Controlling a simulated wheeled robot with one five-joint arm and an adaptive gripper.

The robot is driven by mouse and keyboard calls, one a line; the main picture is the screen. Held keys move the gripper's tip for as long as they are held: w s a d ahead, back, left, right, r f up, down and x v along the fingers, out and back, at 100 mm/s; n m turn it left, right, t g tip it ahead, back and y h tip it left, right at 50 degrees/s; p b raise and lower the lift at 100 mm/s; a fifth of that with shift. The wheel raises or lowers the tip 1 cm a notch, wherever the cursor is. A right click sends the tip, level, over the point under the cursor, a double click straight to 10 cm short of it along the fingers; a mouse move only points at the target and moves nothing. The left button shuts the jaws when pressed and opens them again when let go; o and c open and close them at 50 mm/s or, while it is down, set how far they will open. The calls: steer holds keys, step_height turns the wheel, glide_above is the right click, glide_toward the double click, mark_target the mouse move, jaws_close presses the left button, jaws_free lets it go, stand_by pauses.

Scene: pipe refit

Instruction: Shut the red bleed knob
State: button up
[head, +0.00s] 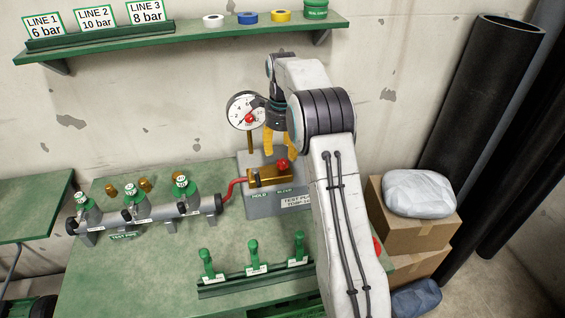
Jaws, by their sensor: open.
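The red bleed knob (283,165) sits on top of the right end of a brass block (262,177) on a grey test stand at the back of the green bench. A label on the stand below the block seems to read BLEED. My gripper (279,153) has yellow fingers, points down and is open. Its fingertips are just above the brass block, close to the red knob. I cannot tell whether they touch the knob. My arm hides the stand's right side. A pressure gauge (243,106) with a red centre stands behind the block on a brass stem.
A red hose (233,187) joins the block to a grey manifold (150,216) with several green-topped valves. A rack (254,280) of green handles stands in front. Cardboard boxes (405,225) and black pipes (480,95) are at right. A shelf (190,38) hangs above.

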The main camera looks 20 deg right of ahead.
mark_target(283, 161)
steer(key=shift+f, duration=2.5)
steer(key=shift+c, duration=0.3)
jaws_close()
